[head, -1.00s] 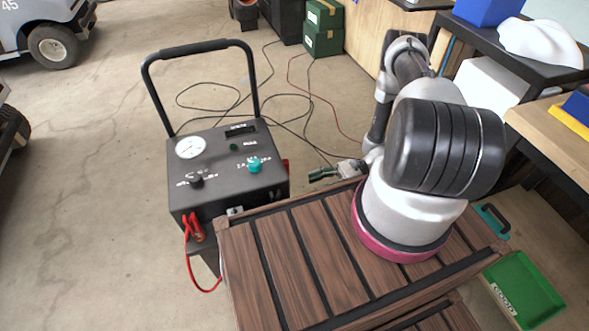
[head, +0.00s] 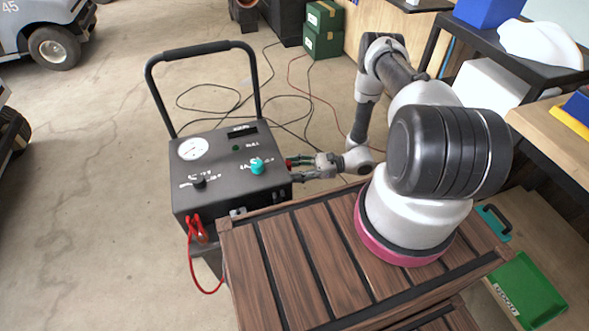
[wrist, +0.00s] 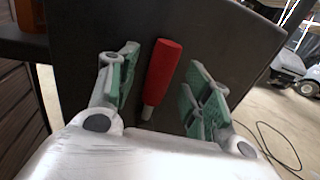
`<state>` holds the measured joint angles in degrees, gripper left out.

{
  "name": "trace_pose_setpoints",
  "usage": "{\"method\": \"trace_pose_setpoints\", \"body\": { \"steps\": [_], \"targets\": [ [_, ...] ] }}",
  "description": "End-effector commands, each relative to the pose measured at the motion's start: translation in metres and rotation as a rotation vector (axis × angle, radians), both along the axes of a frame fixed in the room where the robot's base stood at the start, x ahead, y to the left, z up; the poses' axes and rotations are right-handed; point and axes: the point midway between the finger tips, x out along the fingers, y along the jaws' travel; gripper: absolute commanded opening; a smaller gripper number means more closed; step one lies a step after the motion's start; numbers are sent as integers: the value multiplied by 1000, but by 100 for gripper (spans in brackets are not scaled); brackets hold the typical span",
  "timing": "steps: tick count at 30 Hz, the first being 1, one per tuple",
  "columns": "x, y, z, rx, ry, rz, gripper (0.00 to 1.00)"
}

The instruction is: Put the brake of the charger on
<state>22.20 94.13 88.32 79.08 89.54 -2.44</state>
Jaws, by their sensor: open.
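The charger (head: 222,185) is a black box with a tall handle, a white gauge and a teal knob on top. It stands left of my wooden deck. In the wrist view, a red-gripped lever (wrist: 163,72) with a pale metal stem sits against the dark side of the charger (wrist: 213,35); I take it to be the brake lever. My gripper (wrist: 163,92) is open, with green pads on either side of the red grip, and no contact is visible. In the head view my gripper (head: 297,169) is at the charger's right side, where only a bit of red shows.
Red clamps with a red cable (head: 199,230) hang at the charger's front. Dark cables (head: 215,92) lie on the floor behind it. Green boxes (head: 323,30) stand at the back. A workbench and shelf (head: 505,65) stand at the right. The floor left of the charger is clear.

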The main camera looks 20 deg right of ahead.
Motion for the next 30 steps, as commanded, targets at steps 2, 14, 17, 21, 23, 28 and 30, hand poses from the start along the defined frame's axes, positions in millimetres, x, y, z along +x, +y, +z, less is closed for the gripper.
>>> {"method": "trace_pose_setpoints", "body": {
  "steps": [2,14,17,21,23,28,30],
  "targets": [
    [0,0,0,0,0,0,49],
    [0,0,0,0,1,0,0],
    [0,0,0,0,4,0,0],
    [2,0,0,0,30,0,0],
    [4,0,0,0,52,0,0],
    [13,0,0,0,148,1,0],
    [18,0,0,-2,201,1,0]
  ]
}}
